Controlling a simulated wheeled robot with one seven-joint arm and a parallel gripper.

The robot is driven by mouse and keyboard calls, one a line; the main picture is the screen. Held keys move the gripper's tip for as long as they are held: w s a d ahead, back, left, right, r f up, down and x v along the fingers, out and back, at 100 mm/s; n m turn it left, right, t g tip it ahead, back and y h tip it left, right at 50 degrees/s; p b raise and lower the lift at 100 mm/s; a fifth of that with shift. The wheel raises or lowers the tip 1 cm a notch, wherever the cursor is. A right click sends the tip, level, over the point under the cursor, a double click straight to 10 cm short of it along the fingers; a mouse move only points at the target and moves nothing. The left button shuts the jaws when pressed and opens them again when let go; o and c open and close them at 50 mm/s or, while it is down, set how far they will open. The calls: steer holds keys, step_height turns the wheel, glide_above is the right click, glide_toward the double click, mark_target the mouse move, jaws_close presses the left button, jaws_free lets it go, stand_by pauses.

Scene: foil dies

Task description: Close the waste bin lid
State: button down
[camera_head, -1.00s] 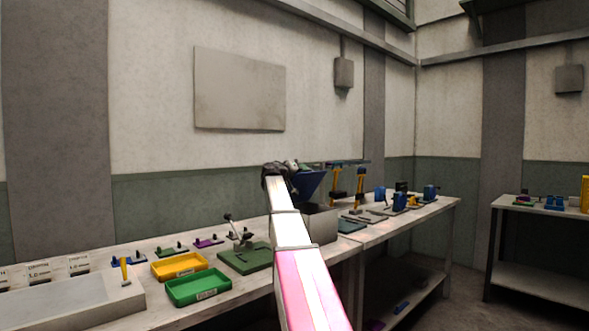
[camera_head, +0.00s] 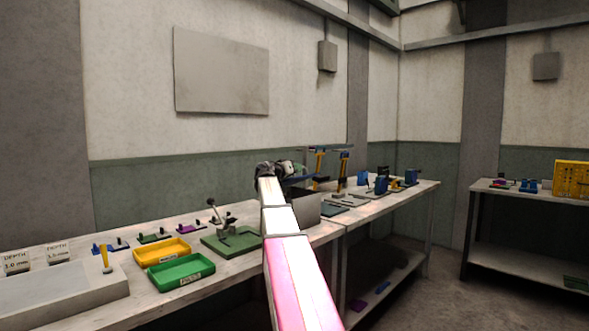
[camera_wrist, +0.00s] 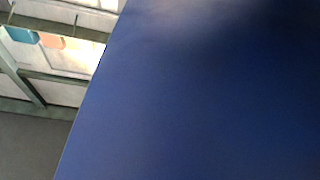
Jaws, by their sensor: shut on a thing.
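The waste bin (camera_head: 307,208) is a grey box on the bench, partly hidden behind my arm. Its blue lid (camera_wrist: 200,95) fills most of the wrist view as a broad flat surface very close to the camera. In the head view the lid is mostly hidden by my gripper and arm, and its exact angle cannot be told. My gripper (camera_head: 274,170) is above and to the left of the bin, shut on the lid. Its fingertips do not show in the wrist view.
A green tray (camera_head: 180,283), a yellow tray (camera_head: 150,257) and a green fixture with a lever (camera_head: 232,240) stand left of my arm. Yellow-and-blue tools (camera_head: 343,168) and blue blocks (camera_head: 382,185) stand to the right. A second bench (camera_head: 525,201) is at far right.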

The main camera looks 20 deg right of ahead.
stand_by(0.3)
steer(key=c, duration=1.2)
jaws_free()
steer(key=shift+o, duration=0.2)
steer(key=v, duration=1.1)
